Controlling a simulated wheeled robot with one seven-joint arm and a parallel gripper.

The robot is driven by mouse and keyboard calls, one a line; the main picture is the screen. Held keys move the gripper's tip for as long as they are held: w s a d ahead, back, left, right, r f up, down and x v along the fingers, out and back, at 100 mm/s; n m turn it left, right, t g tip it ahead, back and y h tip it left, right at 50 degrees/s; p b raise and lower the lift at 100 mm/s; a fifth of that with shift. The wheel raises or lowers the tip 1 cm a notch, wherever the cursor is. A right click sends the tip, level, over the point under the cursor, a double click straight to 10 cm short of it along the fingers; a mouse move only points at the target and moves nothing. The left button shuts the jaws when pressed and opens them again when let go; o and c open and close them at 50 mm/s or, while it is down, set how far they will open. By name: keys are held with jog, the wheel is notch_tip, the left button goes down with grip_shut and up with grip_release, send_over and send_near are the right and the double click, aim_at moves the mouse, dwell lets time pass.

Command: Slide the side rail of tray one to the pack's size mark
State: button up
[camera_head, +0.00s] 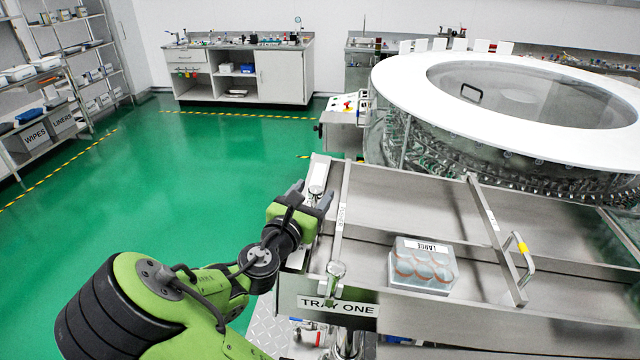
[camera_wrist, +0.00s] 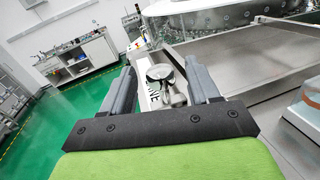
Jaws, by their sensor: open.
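Tray one (camera_head: 400,205) is a wide steel tray with a "TRAY ONE" plate (camera_head: 338,307) on its front. A narrow upright rail (camera_head: 341,215) runs front to back near its left end, with a round metal knob (camera_head: 336,268) at the front. A second bar (camera_head: 495,235) crosses further right and has a handle with a yellow band (camera_head: 522,248). A clear pack labelled LARGE (camera_head: 421,270) sits between the bars, apart from both. My gripper (camera_head: 313,196) is open beside the tray's left end. In the wrist view, metal fittings (camera_wrist: 166,77) show between its fingers (camera_wrist: 160,66). Size marks are not readable.
A round washer with a white top ring (camera_head: 400,85) stands behind the tray. A small control box (camera_head: 345,110) stands at its left. The green floor (camera_head: 200,160) is clear to the left. A bench (camera_head: 240,75) and shelves (camera_head: 60,85) stand further back.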

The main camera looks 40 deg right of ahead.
jog(key=x, duration=0.4)
jog(key=shift+w+d, duration=0.1)
jog(key=shift+d, duration=0.1)
grip_shut()
